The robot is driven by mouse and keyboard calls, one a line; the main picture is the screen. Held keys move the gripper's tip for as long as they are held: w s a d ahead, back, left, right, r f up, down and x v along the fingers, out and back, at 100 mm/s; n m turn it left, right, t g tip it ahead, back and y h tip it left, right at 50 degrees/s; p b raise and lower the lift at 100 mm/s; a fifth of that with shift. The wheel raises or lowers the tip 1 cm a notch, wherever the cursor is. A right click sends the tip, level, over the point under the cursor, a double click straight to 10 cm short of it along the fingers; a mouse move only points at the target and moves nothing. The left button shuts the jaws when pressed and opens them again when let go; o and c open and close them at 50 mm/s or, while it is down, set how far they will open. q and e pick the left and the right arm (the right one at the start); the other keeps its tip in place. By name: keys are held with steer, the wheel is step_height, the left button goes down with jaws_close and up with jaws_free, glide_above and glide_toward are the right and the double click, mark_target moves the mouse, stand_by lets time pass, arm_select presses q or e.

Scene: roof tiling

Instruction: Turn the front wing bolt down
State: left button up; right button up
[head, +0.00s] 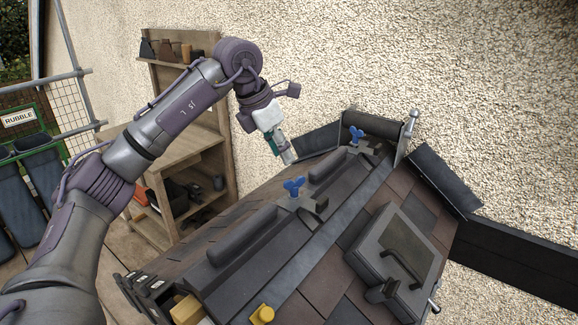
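Two blue wing bolts stand upright on the dark roof's ridge: the nearer one (293,187) at the middle of the head view, and the farther one (356,134) up and right of it. My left gripper (288,155) points down beyond the nearer bolt and left of the farther one, apart from both in the picture. Its fingers are seen nearly side-on, so I cannot tell whether they are open or shut. No held thing shows at its tips. My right gripper is not in view.
Wooden shelves (207,136) stand behind my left arm, against the pebbled wall (480,90). A rubble rack (35,160) stands at the far left.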

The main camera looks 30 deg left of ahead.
arm_select(q)
steer(key=shift+v, duration=2.2)
steer(key=shift+r, duration=0.15)
